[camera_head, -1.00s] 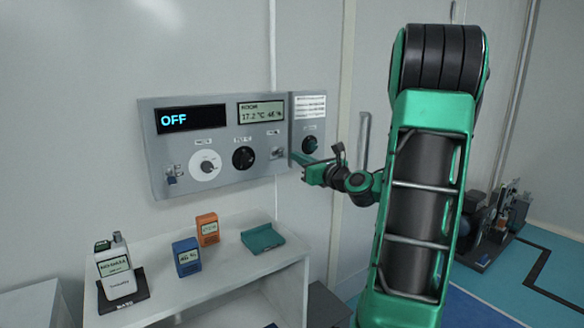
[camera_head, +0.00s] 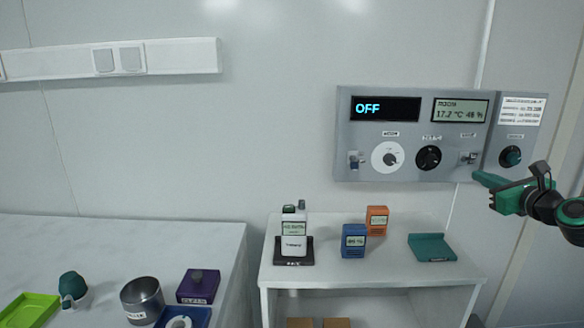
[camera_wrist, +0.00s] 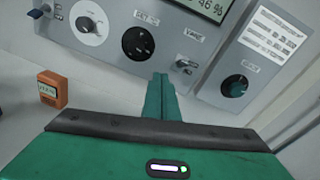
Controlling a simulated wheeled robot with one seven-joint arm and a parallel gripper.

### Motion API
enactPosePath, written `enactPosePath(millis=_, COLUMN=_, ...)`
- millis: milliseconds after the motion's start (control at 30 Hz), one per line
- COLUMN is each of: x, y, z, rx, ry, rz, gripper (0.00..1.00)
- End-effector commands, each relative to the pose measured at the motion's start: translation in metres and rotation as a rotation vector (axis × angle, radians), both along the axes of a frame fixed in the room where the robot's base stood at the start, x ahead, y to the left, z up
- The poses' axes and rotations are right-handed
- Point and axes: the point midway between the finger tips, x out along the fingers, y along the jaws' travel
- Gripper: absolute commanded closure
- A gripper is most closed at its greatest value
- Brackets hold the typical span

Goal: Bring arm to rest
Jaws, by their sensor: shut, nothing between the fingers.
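My gripper (camera_head: 484,178) is at the right of the head view, just below the right part of the grey control panel (camera_head: 360,170). Its green fingers are shut with nothing between them. In the wrist view the shut fingers (camera_wrist: 160,90) point up toward the panel, below the black knob (camera_wrist: 138,41) and a small toggle switch (camera_wrist: 186,66). I cannot tell whether the fingertips touch the panel. The panel display (camera_head: 386,109) reads OFF. Most of my arm is outside the head view.
A white shelf (camera_head: 330,268) below the panel holds a white meter (camera_head: 294,238), a blue device (camera_head: 354,241), an orange device (camera_head: 377,220) and a green tray (camera_head: 432,247). A table (camera_head: 110,240) at left carries a metal cup (camera_head: 142,299) and other items.

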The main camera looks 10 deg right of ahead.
Motion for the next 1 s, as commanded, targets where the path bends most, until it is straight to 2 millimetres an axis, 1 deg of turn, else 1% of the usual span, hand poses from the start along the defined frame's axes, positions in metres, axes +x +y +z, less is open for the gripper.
enactPosePath(millis=33, x=0.002, y=0.022, z=-0.011, rx=-0.111, ry=0.067, rz=0.052, gripper=1.00)
enactPosePath(millis=67, x=0.002, y=0.033, z=-0.021, rx=-0.192, ry=0.115, rz=0.086, gripper=1.00)
enactPosePath(millis=100, x=-0.001, y=0.048, z=-0.034, rx=-0.304, ry=0.182, rz=0.135, gripper=1.00)
enactPosePath(millis=167, x=-0.009, y=0.068, z=-0.055, rx=-0.469, ry=0.280, rz=0.217, gripper=1.00)
enactPosePath(millis=200, x=-0.017, y=0.078, z=-0.068, rx=-0.576, ry=0.341, rz=0.275, gripper=1.00)
enactPosePath(millis=267, x=-0.030, y=0.092, z=-0.085, rx=-0.729, ry=0.427, rz=0.365, gripper=1.00)
enactPosePath(millis=300, x=-0.041, y=0.100, z=-0.096, rx=-0.827, ry=0.479, rz=0.429, gripper=1.00)
enactPosePath(millis=367, x=-0.060, y=0.110, z=-0.110, rx=-0.964, ry=0.553, rz=0.530, gripper=1.00)
enactPosePath(millis=400, x=-0.074, y=0.115, z=-0.118, rx=-1.051, ry=0.598, rz=0.601, gripper=1.00)
enactPosePath(millis=467, x=-0.097, y=0.122, z=-0.129, rx=-1.171, ry=0.660, rz=0.713, gripper=1.00)
enactPosePath(millis=500, x=-0.113, y=0.125, z=-0.135, rx=-1.243, ry=0.699, rz=0.790, gripper=1.00)
enactPosePath(millis=567, x=-0.138, y=0.130, z=-0.142, rx=-1.342, ry=0.745, rz=0.911, gripper=1.00)
enactPosePath(millis=600, x=-0.155, y=0.133, z=-0.146, rx=-1.401, ry=0.772, rz=0.994, gripper=1.00)
enactPosePath(millis=667, x=-0.182, y=0.136, z=-0.151, rx=-1.478, ry=0.804, rz=1.122, gripper=1.00)
enactPosePath(millis=700, x=-0.200, y=0.139, z=-0.152, rx=-1.522, ry=0.817, rz=1.211, gripper=1.00)
enactPosePath(millis=767, x=-0.228, y=0.142, z=-0.154, rx=-1.574, ry=0.827, rz=1.342, gripper=1.00)
enactPosePath(millis=800, x=-0.245, y=0.144, z=-0.155, rx=-1.598, ry=0.826, rz=1.427, gripper=1.00)
enactPosePath(millis=900, x=-0.283, y=0.150, z=-0.155, rx=-1.635, ry=0.805, rz=1.611, gripper=1.00)
enactPosePath(millis=1000, x=-0.310, y=0.154, z=-0.154, rx=-1.645, ry=0.772, rz=1.744, gripper=1.00)
